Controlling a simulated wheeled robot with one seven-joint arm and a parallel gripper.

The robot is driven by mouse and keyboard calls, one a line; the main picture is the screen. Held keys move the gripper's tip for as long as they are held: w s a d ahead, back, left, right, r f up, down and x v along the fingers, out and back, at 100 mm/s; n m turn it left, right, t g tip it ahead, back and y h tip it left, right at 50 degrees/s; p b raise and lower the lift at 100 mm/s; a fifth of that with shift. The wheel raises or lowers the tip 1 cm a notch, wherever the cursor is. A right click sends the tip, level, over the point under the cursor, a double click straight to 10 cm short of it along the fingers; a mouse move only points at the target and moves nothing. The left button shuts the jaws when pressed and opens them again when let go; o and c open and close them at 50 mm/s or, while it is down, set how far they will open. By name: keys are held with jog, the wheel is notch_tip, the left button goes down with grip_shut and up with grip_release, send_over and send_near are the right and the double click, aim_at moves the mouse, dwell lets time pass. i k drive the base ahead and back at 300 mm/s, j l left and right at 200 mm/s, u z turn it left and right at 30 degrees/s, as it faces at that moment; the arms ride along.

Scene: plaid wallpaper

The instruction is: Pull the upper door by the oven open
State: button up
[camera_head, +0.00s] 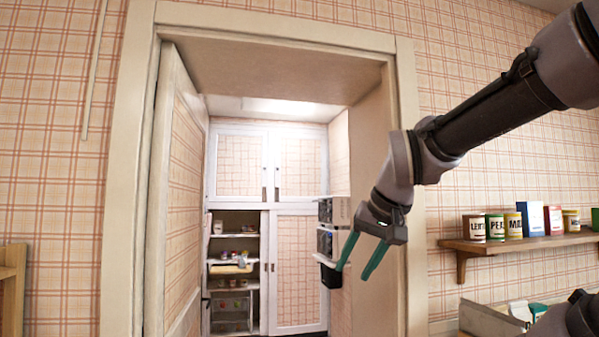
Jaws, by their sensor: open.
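Through the doorway I see a tall white-framed cupboard with plaid panels. Its left upper door (239,165) and right upper door (296,166) are both shut, with small dark handles (264,193) near where they meet. Below them, the lower right door (297,270) covers its side, while the lower left side is open on shelves. No oven can be made out clearly. My gripper (357,262) has green fingers spread apart and empty. It hangs in front of the right side of the doorway, well short of the cupboard doors, pointing down and left.
The room door (176,200) stands open on the left of the door frame (128,170). Grey and black bins (333,240) are stacked by the passage's right wall. A wooden shelf (520,242) with several tins is on the right. The doorway's middle is clear.

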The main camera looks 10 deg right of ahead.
aim_at(301, 159)
jog(key=i+j, duration=0.1)
jog(key=i, duration=6.4)
jog(key=l+z, duration=0.05)
jog(key=l, duration=0.3)
